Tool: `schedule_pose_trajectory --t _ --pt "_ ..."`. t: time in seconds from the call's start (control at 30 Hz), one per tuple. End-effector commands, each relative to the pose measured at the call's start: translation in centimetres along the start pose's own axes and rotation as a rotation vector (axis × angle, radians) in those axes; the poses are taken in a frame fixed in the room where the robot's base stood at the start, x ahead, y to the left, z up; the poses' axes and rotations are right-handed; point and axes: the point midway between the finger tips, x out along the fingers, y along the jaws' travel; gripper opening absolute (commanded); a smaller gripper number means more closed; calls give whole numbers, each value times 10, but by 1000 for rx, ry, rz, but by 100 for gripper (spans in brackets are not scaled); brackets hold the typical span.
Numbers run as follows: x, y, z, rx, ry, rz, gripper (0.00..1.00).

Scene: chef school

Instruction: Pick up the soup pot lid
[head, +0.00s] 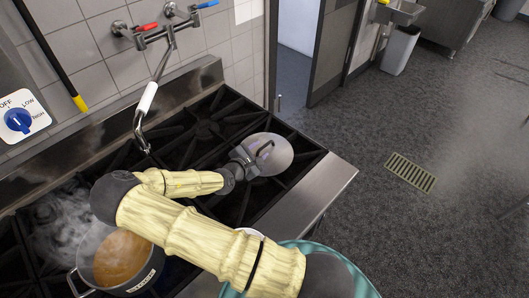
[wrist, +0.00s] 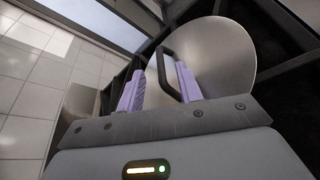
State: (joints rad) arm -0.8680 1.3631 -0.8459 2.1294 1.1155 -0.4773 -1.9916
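The soup pot lid (head: 281,158) is a round, grey metal disc with a dark loop handle, on the black stove grates near the stove's right end. It fills the upper middle of the wrist view (wrist: 225,62), with its handle (wrist: 168,48) toward me. My gripper (head: 256,154) is at the lid's left side, by the handle. In the wrist view, its two purple fingers (wrist: 160,70) are apart, and part of the handle shows between them, closer to the right finger. I cannot tell whether either finger touches it.
A steaming pot of orange-brown soup (head: 122,258) stands on the stove at the lower left, beside my arm. A pot-filler tap (head: 148,97) hangs from the tiled wall over the grates. The stove's steel edge (head: 322,186) is right of the lid, with open floor beyond.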

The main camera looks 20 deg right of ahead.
Motion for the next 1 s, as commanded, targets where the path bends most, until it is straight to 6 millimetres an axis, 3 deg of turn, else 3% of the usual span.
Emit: schedule_pose_trajectory --t 0.37,0.77,1.0 --pt "3 0 0 -1 0 0 36" --pt "47 1 0 -2 0 -1 36" --pt "52 0 -3 -1 1 1 36"
